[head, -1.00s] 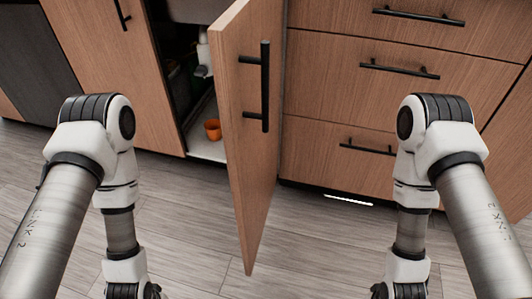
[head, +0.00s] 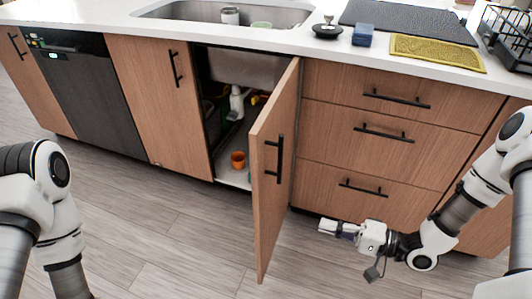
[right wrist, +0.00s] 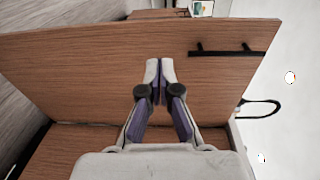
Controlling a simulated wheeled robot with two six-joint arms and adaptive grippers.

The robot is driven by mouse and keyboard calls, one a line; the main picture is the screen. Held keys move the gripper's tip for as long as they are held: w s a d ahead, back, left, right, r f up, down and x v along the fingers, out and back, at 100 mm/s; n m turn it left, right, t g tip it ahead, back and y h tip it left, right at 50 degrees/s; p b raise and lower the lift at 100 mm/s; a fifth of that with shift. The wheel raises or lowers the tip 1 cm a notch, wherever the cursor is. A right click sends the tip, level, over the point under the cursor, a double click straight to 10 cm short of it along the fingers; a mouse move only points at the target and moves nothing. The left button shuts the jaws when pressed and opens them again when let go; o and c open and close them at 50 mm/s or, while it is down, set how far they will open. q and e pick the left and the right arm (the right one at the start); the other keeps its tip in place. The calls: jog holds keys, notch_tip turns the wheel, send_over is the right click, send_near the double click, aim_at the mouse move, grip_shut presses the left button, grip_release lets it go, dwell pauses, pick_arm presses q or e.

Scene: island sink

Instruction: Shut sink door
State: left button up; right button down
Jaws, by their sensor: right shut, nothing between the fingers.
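The sink door (head: 268,195) is a wood-grain panel under the sink. It stands swung wide open, hinged on its right side, and its outer face with a black bar handle (head: 281,158) is turned to the right. My right gripper (head: 322,227) is to the right of this door, low over the floor, fingers pointing left toward it. In the right wrist view the shut, empty fingers (right wrist: 160,66) are in front of the wood panel (right wrist: 90,75), with the handle (right wrist: 225,50) up and right. I cannot tell whether they touch it. My left gripper is out of view.
The open cabinet (head: 228,110) holds an orange cup (head: 238,160) and pipework. A closed door (head: 150,90) is on its left, closed drawers (head: 380,135) on its right. The countertop (head: 280,35) with the sink (head: 225,14) is above. The floor in front is clear.

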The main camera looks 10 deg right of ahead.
pick_arm(q)
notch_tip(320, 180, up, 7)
jog(key=p, duration=0.4)
pick_arm(e)
jog(key=d+r+m+t, duration=0.15)
jog(key=d+r, duration=0.25)
jog(key=r, duration=0.4)
pick_arm(q)
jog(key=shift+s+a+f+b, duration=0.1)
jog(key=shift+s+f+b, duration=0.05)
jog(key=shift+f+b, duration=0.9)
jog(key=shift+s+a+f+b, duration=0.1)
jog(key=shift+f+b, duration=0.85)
jog(key=shift+b, duration=0.2)
pick_arm(e)
jog(key=w+x, duration=0.1)
jog(key=x, duration=1.4)
jog(key=shift+d+f+h, duration=0.15)
jog(key=shift+d+h, duration=0.25)
jog(key=shift+a+t, duration=0.1)
jog(key=shift+t, duration=0.15)
